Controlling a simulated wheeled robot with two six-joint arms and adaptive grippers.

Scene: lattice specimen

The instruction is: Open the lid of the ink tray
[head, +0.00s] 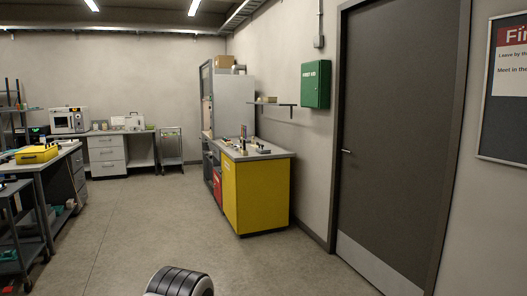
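I cannot pick out the ink tray or its lid for certain. A yellow box-like thing (36,154) sits on the bench at the left, too small to tell its parts. Several small dark and light items (249,147) stand on the grey top of the yellow cabinet (258,196), also too small to tell apart. Neither of my grippers is in view. A dark, ribbed, rounded part with a pale edge shows at the bottom of the head view and appears to be part of my own body.
A dark-framed bench (40,167) and a cart (18,236) stand at the left. A drawer unit (107,154) is at the back wall. A tall grey cabinet (234,100) stands behind the yellow one. A closed dark door (396,140) is at the right. The middle floor (150,220) is clear.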

